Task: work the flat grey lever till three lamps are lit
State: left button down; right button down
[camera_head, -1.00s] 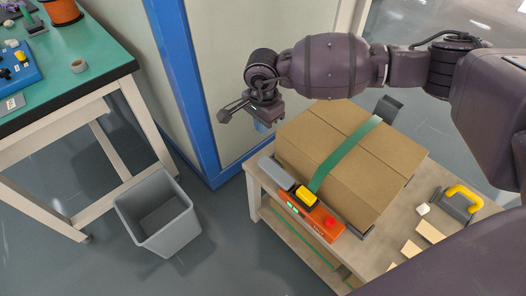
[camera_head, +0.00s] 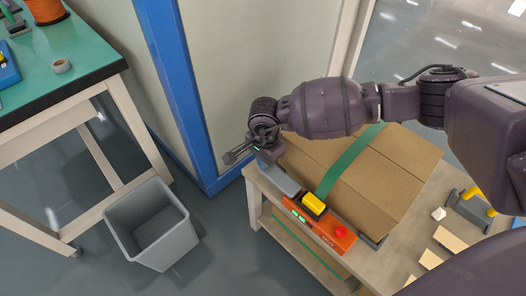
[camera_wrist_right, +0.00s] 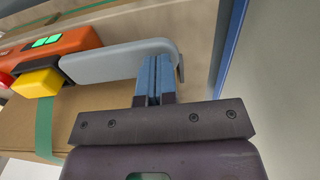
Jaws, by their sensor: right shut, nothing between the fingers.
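The flat grey lever (camera_head: 280,181) sticks out from the left end of an orange tensioning tool (camera_head: 322,226), which sits against the strapped box. In the right wrist view the lever (camera_wrist_right: 118,62) runs across to a rounded free end. Two green lamps (camera_wrist_right: 46,41) are lit on the tool's dark panel; no third lit lamp is visible. My right gripper (camera_wrist_right: 155,78) is shut and empty, its blue fingers overlapping the lever near its free end. I cannot tell whether they touch. My left gripper is not in view.
The cardboard box (camera_head: 371,191) with a green strap (camera_head: 345,160) stands on a wooden bench. The tool has a yellow block (camera_head: 313,203) and a red button (camera_head: 341,231). A blue-framed wall panel (camera_head: 185,95) is close behind my right gripper. A grey bin (camera_head: 150,224) stands left.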

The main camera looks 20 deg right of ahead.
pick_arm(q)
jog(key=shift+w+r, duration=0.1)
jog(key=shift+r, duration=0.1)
pick_arm(e)
jog(key=shift+f, duration=0.2)
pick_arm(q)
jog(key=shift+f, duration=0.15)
pick_arm(e)
jog(key=shift+f, duration=0.1)
jog(key=shift+w+f, duration=0.1)
jog(key=shift+f, duration=0.15)
notch_tip(320, 180, down, 2)
jog(key=shift+w+a+f+g+h+b, duration=0.1)
jog(key=shift+f+g+h+b, duration=0.1)
jog(key=shift+g+b, duration=0.3)
jog(key=shift+a+f+g+h+b, duration=0.1)
jog(key=shift+g+h+b, duration=0.1)
jog(key=shift+g, duration=0.5)
jog(key=shift+d+f+g, duration=0.1)
jog(key=shift+f+g, duration=0.2)
jog(key=shift+f, duration=0.2)
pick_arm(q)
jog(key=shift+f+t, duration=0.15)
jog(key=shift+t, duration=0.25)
pick_arm(e)
jog(key=shift+f, duration=0.15)
